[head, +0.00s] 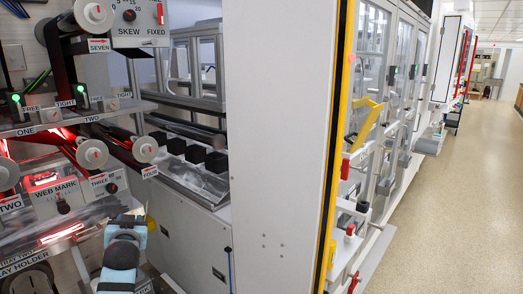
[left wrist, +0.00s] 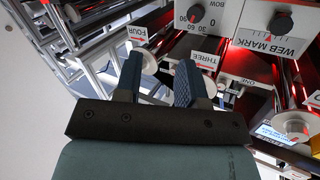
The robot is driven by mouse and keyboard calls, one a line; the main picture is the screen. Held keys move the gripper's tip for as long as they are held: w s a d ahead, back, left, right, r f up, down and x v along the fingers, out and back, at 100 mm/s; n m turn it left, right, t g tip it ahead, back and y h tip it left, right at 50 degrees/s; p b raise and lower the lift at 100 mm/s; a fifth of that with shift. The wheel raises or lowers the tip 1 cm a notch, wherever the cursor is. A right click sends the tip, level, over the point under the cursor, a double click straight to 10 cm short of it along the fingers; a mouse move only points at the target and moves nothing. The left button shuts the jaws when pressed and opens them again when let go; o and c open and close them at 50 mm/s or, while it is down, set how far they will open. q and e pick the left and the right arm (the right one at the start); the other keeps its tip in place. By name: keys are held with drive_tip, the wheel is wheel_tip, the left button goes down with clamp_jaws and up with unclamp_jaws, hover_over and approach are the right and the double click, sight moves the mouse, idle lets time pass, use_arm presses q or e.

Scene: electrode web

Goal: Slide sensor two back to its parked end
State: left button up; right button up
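In the head view, a small unit with a green light (head: 80,92) stands on the upper left rail above a label TWO (head: 92,118). It looks like sensor two, but it is too small to be sure. A similar green-lit unit (head: 15,100) stands left of it near the label ONE. FREE and TIGHT labels sit beside them. My left gripper (head: 130,220) is low in the head view, below the rail and apart from it. In the left wrist view, its two blue fingers (left wrist: 158,78) are spread with nothing held between them. My right gripper is not in view.
Roller ends THREE (head: 92,153) and FOUR (head: 145,149) project below the rail. The WEB MARK box (head: 55,195) is left of my arm. A white panel (head: 275,150) with a yellow edge stands to the right. Floor (head: 450,200) is open at far right.

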use_arm(q)
drive_tip(key=s+d+f+m+g+h, duration=0.1)
drive_tip(key=s+d+f+m+h, duration=0.3)
drive_tip(key=s+f, duration=0.9)
drive_tip(key=s+d+f+g+h, duration=0.25)
drive_tip(key=s+d+f, duration=0.45)
drive_tip(key=s+f, duration=0.6)
drive_tip(key=s+d+f+h, duration=0.1)
drive_tip(key=s+d+f, duration=0.1)
drive_tip(key=s, duration=0.4)
drive_tip(key=s+d+f+h, duration=0.1)
drive_tip(key=s+d+f, duration=0.1)
drive_tip(key=s+f, duration=0.2)
drive_tip(key=shift+s+d+f+g+h, duration=0.25)
drive_tip(key=shift+s+g+h, duration=0.15)
drive_tip(key=shift+s, duration=0.7)
